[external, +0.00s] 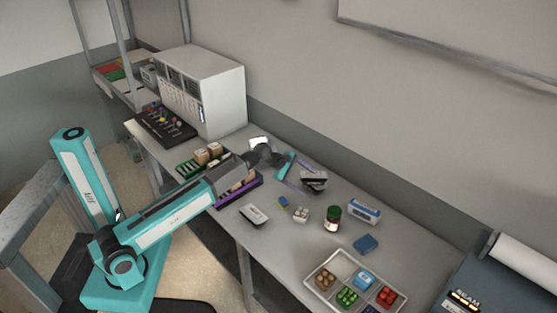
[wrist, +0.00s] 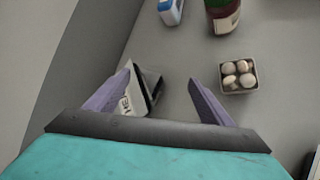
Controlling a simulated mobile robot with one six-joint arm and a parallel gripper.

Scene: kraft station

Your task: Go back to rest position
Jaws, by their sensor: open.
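My arm reaches from its base at the lower left over the table (external: 285,250) in the external view. My gripper (external: 297,178) is at the far side of the table, near the wall. It is small there, and its fingers are hard to make out. In the wrist view my gripper (wrist: 160,78) shows two purple fingers spread apart. A white-and-black item (wrist: 143,92) lies partly behind the left finger; the gripper is not closed on it. It also shows beside the gripper in the external view (external: 316,178).
A mushroom carton (wrist: 238,77), a dark red jar (wrist: 222,14) and a blue-and-white box (external: 363,210) stand nearby. A white cabinet (external: 222,98) stands at the back left. The wall runs close behind the gripper.

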